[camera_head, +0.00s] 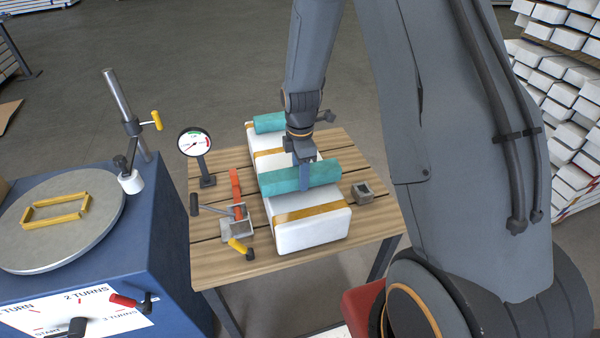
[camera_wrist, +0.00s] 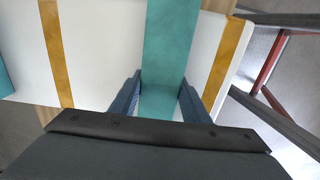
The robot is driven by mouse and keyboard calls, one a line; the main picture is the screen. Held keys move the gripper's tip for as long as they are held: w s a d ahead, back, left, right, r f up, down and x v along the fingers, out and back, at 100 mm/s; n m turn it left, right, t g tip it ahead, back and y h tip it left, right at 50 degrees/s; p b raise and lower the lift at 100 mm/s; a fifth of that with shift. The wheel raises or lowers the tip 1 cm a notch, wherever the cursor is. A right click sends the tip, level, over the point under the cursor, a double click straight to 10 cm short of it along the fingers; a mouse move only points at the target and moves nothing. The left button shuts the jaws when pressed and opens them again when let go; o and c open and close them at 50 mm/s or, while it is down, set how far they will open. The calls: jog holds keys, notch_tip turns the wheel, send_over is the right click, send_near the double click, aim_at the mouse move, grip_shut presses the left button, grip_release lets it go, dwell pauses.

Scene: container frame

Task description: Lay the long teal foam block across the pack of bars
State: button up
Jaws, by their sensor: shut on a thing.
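The pack of bars (camera_head: 311,234) is a long white block with orange-brown bands, lying on the slatted wooden table. One long teal foam block (camera_head: 322,175) lies crosswise over its nearer part, touching or just above the top; I cannot tell which. My gripper (camera_head: 304,184) is over this block, its blue fingers on either side, shut on it. In the wrist view the teal block (camera_wrist: 170,45) runs between the fingers across the white pack. A second teal block (camera_head: 268,123) lies across the far end of the pack, partly hidden behind my arm.
A round gauge (camera_head: 195,143) stands at the table's left. A tensioning tool with red and yellow handles (camera_head: 237,220) lies left of the pack, and a small grey metal piece (camera_head: 363,192) lies right of it. A blue turntable machine (camera_head: 165,235) stands at left.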

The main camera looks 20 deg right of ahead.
jog(key=shift+f+b, duration=0.3)
jog(key=shift+f, duration=0.25)
dwell(0.4)
jog(key=o, duration=1.1)
jog(key=shift+r, duration=0.1)
notch_tip(320, 180, up, 6)
jog(key=shift+r+b, duration=0.1)
jog(key=shift+b, duration=0.6)
jog(key=shift+s+r, duration=0.1)
jog(key=shift+r, duration=0.65)
jog(key=s+r+m, duration=0.3)
jog(key=s+m, duration=0.5)
jog(key=m, duration=0.1)
jog(key=s+r+m+t, duration=0.1)
jog(key=s+r+m, duration=0.2)
jog(key=s+m, duration=0.6)
